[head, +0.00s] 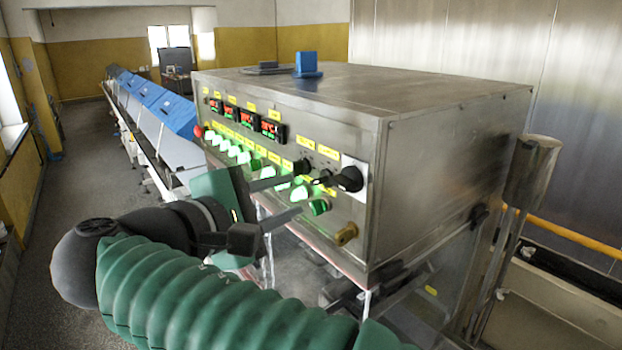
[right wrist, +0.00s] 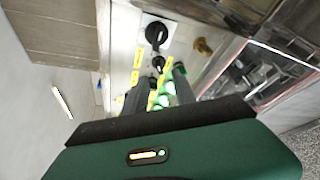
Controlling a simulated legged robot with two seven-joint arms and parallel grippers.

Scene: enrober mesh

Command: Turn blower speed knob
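A steel control box (head: 430,150) carries a panel with several small black knobs, green lit buttons and yellow labels. The labels are too small to read, so I cannot tell which knob is the blower speed knob. A small black knob (head: 323,177) sits beside a larger black rotary switch (head: 349,178); in the right wrist view the small knob (right wrist: 158,63) shows beyond the fingertips. My right gripper (head: 301,192) is at the panel, its fingers apart. In the right wrist view green buttons show between the fingers (right wrist: 160,88). Contact cannot be told. My left gripper is out of view.
Red digital displays (head: 272,129) line the panel's upper part. A brass fitting (head: 346,234) sticks out at its lower right. A blue block (head: 306,65) stands on top of the box. A conveyor with blue covers (head: 165,108) runs back along the left.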

